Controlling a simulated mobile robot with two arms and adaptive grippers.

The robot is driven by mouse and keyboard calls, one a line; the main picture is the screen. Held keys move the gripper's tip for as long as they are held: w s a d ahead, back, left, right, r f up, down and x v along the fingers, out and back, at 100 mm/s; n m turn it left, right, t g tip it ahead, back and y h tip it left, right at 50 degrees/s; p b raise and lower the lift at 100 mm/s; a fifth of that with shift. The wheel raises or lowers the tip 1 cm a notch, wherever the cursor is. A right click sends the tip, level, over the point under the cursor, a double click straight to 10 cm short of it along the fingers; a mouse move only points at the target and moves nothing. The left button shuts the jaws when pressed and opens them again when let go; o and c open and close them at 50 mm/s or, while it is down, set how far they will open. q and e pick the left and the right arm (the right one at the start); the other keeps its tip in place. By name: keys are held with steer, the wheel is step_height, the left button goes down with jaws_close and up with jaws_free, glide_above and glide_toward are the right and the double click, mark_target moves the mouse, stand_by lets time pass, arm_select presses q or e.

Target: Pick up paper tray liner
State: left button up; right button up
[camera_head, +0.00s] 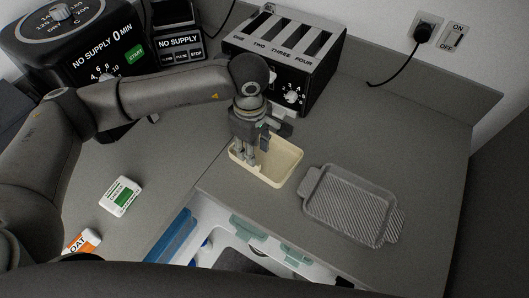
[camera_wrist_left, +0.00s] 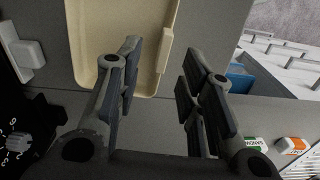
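A cream, shallow rectangular tray with raised rims, which looks to be the paper tray liner (camera_head: 280,165), lies on the grey counter in front of the toaster. It also shows at the top of the left wrist view (camera_wrist_left: 152,82). My left gripper (camera_head: 242,160) points down over its left end and hides part of it. In the left wrist view the gripper's two fingers (camera_wrist_left: 160,65) are apart, with part of the tray's rim and bare counter showing between them. I cannot tell whether a finger touches the tray. My right gripper is not in view.
A grey ridged pan (camera_head: 352,205) lies to the right. The black toaster (camera_head: 285,60) stands close behind the tray. A green-and-white carton (camera_head: 120,196) and an orange-and-white package (camera_head: 82,242) lie at left. An open drawer or compartment (camera_head: 225,225) shows below the counter edge.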

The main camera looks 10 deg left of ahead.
arm_select(q)
steer(key=shift+f, duration=0.65)
steer(key=shift+f+p, duration=0.3)
steer(key=shift+p, duration=0.2)
steer(key=f+p, duration=0.1)
steer(key=f, duration=0.1)
steer(key=f+p, duration=0.1)
steer(key=f, duration=0.1)
steer(key=shift+s+a, duration=0.15)
steer(key=shift+s, duration=0.05)
steer(key=shift+f, duration=0.3)
jaws_close()
